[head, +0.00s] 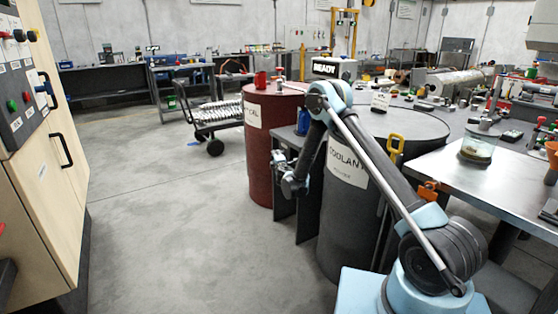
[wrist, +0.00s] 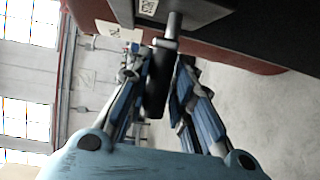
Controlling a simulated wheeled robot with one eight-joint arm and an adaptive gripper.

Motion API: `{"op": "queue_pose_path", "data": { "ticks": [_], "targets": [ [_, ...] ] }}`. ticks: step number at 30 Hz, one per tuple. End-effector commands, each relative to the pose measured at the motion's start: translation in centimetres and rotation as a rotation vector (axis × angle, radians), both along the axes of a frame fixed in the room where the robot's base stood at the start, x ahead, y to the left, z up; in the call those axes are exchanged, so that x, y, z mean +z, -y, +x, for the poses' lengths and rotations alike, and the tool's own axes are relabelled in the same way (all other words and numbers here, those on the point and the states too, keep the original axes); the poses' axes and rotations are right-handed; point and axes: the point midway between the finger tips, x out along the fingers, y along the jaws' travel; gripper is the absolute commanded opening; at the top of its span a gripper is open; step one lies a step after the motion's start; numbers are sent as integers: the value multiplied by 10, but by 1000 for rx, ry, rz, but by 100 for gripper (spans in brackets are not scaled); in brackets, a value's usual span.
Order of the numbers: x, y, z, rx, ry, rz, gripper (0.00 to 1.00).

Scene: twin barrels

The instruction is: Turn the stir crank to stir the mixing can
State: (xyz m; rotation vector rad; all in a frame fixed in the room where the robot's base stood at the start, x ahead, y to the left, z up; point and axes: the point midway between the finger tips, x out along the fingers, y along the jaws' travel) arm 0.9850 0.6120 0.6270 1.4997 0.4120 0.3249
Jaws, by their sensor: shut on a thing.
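My gripper (wrist: 158,64) is shut on a dark cylindrical handle in the wrist view. The handle, which looks like the stir crank's grip (wrist: 157,88), sits between the two blue-padded fingers. A short metal shaft (wrist: 174,25) runs from the handle's end up to a dark labelled surface. In the head view my gripper (head: 292,184) hangs low between the red barrel and the grey barrel. The crank is too small or hidden there to make out. I cannot tell which thing is the mixing can.
A red barrel (head: 257,150) stands behind my gripper and a grey coolant barrel (head: 345,215) stands beside my arm. A steel table (head: 440,175) is at right. A wooden control cabinet (head: 50,200) stands at left. The floor (head: 160,240) between is clear.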

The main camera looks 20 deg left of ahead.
Motion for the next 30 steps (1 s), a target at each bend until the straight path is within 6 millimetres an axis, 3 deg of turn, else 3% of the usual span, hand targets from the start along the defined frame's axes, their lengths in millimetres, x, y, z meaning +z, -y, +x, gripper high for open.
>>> {"op": "queue_pose_path", "data": {
  "ticks": [2,3,5,17,30],
  "targets": [
    [1,-4,-3,9,1,0,0],
    [1,-4,-3,9,1,0,26],
    [0,-4,-2,8,1,0,40],
    [0,2,-2,1,1,1,40],
    [3,28,-55,2,0,0,40]
  ]
}}
